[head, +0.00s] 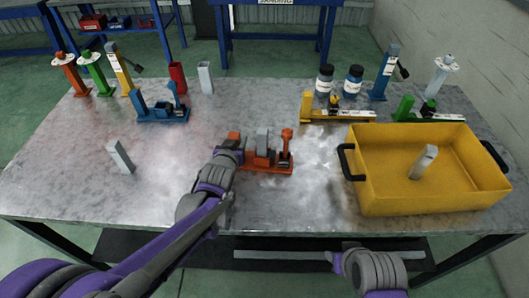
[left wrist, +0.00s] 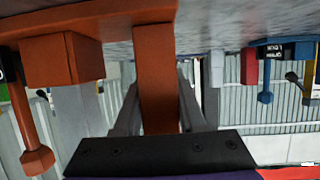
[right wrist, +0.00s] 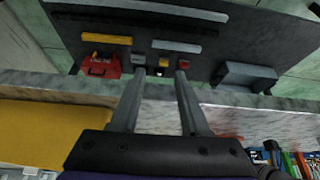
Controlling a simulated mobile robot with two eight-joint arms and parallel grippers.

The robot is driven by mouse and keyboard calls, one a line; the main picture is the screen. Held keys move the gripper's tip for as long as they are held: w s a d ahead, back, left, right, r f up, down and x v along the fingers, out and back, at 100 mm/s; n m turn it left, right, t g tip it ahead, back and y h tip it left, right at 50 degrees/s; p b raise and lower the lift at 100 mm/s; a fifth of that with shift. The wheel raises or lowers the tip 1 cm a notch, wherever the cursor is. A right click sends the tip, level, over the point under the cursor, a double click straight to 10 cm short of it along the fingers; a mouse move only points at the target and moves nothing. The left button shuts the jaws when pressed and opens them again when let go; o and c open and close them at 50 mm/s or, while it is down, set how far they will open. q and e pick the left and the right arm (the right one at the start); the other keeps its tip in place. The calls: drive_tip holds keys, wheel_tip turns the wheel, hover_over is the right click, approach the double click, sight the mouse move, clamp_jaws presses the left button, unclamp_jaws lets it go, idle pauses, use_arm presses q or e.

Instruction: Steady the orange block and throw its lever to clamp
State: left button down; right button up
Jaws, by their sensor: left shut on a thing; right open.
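The orange block (head: 266,168) stands on the table's middle, with an upright post at its left end. Its lever (head: 287,142) stands up at its right end, and a grey piece (head: 262,138) stands upright in its middle. In the left wrist view, which looks upside down, the lever (left wrist: 30,120) hangs at the left. My left gripper (head: 234,144) is shut on the block's left post (left wrist: 157,85), a finger on each side. My right gripper (right wrist: 160,74) is open and empty, low at the table's front edge, well apart from the block.
A yellow bin (head: 375,200) with a grey bar (head: 424,162) stands at the right. Another grey bar (head: 120,156) is at the left. A blue clamp (head: 165,105) and a yellow clamp (head: 340,115) lie behind. The table in front of the orange block is clear.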

drive_tip(key=w+a+r+n, duration=0.1)
drive_tip(key=w+r, duration=0.1)
drive_tip(key=w+a+r+n, duration=0.1)
drive_tip(key=w+n, duration=0.1)
drive_tip(key=w+a+r+n, duration=0.2)
drive_tip(key=w, duration=0.1)
drive_tip(key=shift+w+r, duration=0.1)
drive_tip(key=shift+r, duration=0.25)
clamp_jaws()
drive_tip(key=w+a+n+t+h, duration=0.2)
drive_tip(key=w+n, duration=0.1)
drive_tip(key=w+a+n+t+h, duration=0.1)
drive_tip(key=w, duration=0.1)
drive_tip(key=shift+w+a+f+n, duration=0.1)
drive_tip(key=shift+a+f+n, duration=0.1)
drive_tip(key=shift+f+n, duration=0.2)
drive_tip(key=a+r+n+t, duration=0.1)
drive_tip(key=w+a+t, duration=0.1)
drive_tip(key=a+t, duration=0.1)
drive_tip(key=a+r+n+t, duration=0.1)
drive_tip(key=shift+w+a+r+n+t+h, duration=0.15)
drive_tip(key=shift+a+r+n+t+h, duration=0.15)
drive_tip(key=shift+a+r, duration=0.1)
drive_tip(key=s+a+r+n+t+y, duration=0.1)
drive_tip(key=s+a+r+n+t, duration=0.1)
drive_tip(key=a+r+t, duration=0.3)
drive_tip(key=shift+s+a+r+n+y, duration=0.2)
drive_tip(key=shift+a+n+y, duration=0.2)
drive_tip(key=shift+a, duration=0.75)
